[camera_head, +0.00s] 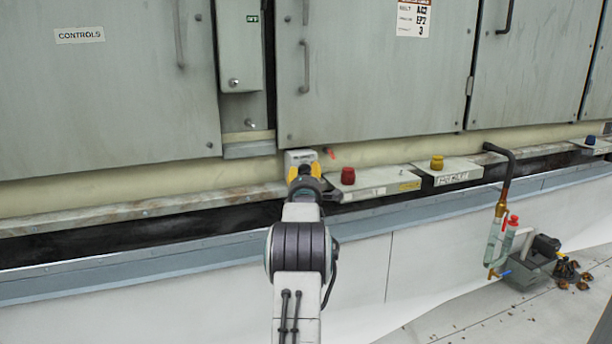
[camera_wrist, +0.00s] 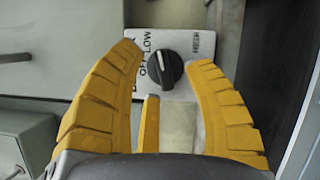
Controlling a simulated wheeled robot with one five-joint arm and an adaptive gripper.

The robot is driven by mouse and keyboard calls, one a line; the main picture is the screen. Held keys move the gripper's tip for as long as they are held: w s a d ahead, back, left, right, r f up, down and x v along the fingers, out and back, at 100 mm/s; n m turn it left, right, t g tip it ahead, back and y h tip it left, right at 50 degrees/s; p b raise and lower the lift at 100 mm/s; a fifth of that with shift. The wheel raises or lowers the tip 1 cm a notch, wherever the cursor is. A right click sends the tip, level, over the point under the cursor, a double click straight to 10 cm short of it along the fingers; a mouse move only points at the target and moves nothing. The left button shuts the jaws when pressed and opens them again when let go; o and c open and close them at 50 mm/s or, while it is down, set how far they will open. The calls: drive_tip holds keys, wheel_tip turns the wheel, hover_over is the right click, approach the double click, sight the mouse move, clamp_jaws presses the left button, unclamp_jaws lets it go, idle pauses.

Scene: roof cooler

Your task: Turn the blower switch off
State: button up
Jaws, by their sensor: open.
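The blower switch is a black rotary knob (camera_wrist: 165,69) on a pale plate (camera_wrist: 199,43) lettered OFF and LOW on its left side; a smaller label on the right is hard to read. I cannot tell for certain which mark the knob points to. My gripper (camera_wrist: 166,58) is open, its yellow fingers spread left and right of the knob. I see no clear contact. A shorter yellow finger part stands below the knob. In the head view my gripper (camera_head: 304,172) is in front of a small pale box (camera_head: 299,157) and hides the knob.
Right of my gripper, a box with a red knob (camera_head: 348,176) and one with a yellow knob (camera_head: 437,162) stand along the ledge. A small red lever (camera_head: 329,153) is close by. Grey cabinet doors (camera_head: 110,90) rise behind. A bent pipe (camera_head: 506,165) is further right.

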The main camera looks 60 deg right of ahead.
drive_tip(key=shift+w+d, duration=0.2)
drive_tip(key=shift+d, duration=0.25)
drive_tip(key=shift+o, duration=0.2)
clamp_jaws()
idle(0.4)
